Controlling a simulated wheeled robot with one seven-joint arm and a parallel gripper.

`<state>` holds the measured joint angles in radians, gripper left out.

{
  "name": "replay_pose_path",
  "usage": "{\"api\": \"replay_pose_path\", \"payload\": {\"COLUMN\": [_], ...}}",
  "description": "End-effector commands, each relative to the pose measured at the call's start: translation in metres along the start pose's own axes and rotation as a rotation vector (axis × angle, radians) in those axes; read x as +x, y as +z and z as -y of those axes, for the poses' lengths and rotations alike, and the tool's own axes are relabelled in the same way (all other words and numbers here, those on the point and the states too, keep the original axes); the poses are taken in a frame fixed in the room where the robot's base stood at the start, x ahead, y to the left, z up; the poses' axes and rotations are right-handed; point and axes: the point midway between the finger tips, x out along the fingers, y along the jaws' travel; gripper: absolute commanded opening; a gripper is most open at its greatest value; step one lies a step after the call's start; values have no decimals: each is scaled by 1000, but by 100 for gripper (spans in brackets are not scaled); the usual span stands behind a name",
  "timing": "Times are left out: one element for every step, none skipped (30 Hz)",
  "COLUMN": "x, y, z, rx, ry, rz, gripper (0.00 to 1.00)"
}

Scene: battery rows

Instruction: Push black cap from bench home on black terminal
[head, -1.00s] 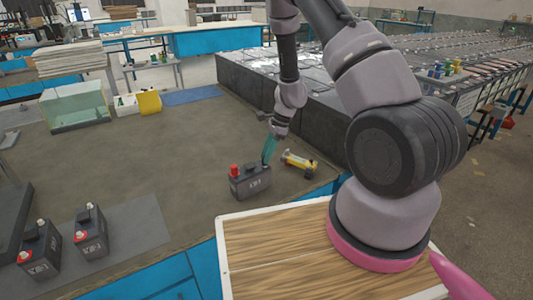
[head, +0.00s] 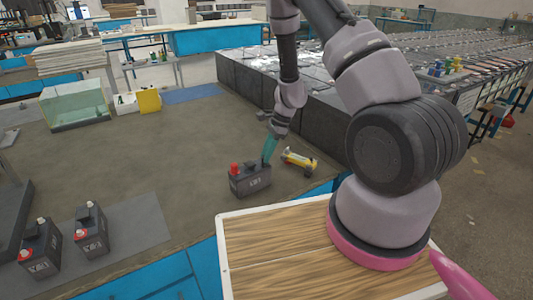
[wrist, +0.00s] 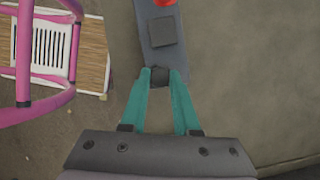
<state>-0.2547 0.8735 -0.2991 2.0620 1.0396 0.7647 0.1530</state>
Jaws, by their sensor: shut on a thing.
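A dark grey battery (head: 250,182) stands upright on the bench, with a red cap (head: 234,168) at its left end. My gripper (head: 266,160) is over the battery's right end, pointing down. In the wrist view the battery (wrist: 146,36) runs up from between my teal fingertips (wrist: 159,74), with the red cap (wrist: 165,3) cut off at the top edge. The fingers are shut on a small black cap (wrist: 159,73) at the battery's near end. The black terminal is hidden there, so I cannot tell how far the cap sits on it.
A yellow tool (head: 299,160) lies just right of the battery. Two more batteries (head: 91,232) (head: 40,249) with red caps stand on a grey mat (head: 137,227) at the left. The bench (head: 150,150) behind the battery is clear.

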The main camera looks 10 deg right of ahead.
Motion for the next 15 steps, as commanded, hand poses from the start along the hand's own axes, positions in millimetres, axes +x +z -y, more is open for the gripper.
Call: {"api": "replay_pose_path", "payload": {"x": [1, 1, 2, 2, 2, 3, 3, 2, 2, 2, 2, 2, 2, 2, 2], "y": [0, -1, -1, -1, -1, -1, -1, -1, -1, -1, -1, -1, -1, -1, -1], "z": [0, 0, 0, 0, 0, 0, 0, 0, 0, 0, 0, 0, 0, 0, 0], "rx": [0, 0, 0, 0, 0, 0, 0, 0, 0, 0, 0, 0, 0, 0, 0], "ry": [0, 0, 0, 0, 0, 0, 0, 0, 0, 0, 0, 0, 0, 0, 0], "rz": [0, 0, 0, 0, 0, 0, 0, 0, 0, 0, 0, -1, -1, -1, -1], "gripper": [0, 0, 0, 0, 0, 0, 0, 0, 0, 0, 0, 0, 0, 33, 49]}}
